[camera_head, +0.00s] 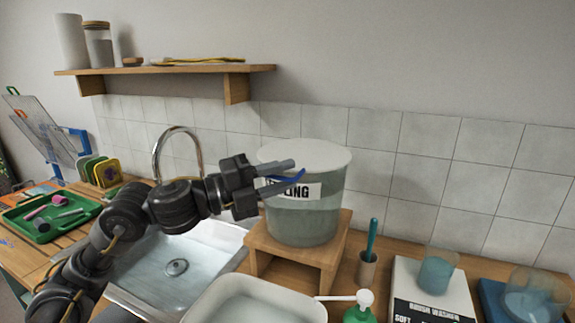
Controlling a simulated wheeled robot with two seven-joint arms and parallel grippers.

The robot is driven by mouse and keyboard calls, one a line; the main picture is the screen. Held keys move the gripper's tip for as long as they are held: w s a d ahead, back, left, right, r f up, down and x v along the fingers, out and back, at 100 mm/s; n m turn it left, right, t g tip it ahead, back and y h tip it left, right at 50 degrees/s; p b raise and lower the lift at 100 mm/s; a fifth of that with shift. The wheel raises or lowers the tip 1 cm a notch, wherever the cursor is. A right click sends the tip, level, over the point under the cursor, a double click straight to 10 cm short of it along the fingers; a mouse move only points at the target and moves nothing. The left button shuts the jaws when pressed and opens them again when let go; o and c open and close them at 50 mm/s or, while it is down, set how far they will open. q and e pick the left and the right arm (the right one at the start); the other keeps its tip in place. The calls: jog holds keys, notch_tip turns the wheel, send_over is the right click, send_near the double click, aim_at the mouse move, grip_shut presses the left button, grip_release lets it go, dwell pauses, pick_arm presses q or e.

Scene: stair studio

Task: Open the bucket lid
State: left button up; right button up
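A translucent bucket (305,218) with a pale round lid (306,155) stands upright on a small wooden stand. The lid lies flat and covers the top. A white label, partly hidden by my gripper, ends in "ING". My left gripper (287,177) comes in from the left in front of the bucket's upper left side. Its two fingers look apart, just below the lid's front rim. A thin blue curved strip shows between or beside the fingers; I cannot tell whether it belongs to the bucket or the gripper, or whether the fingers touch it. My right gripper is not in view.
The wooden stand (262,246) sits on the counter beside the sink (205,240). A white basin (215,291) and a green pump bottle (360,315) are in front. A brush cup (368,270) and a beaker (437,270) are to the right. A shelf (170,68) hangs above.

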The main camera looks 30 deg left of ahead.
pick_arm(q)
jog(key=shift+w+d, duration=0.5)
jog(key=shift+r, duration=0.1)
grip_shut()
jog(key=shift+r, duration=0.1)
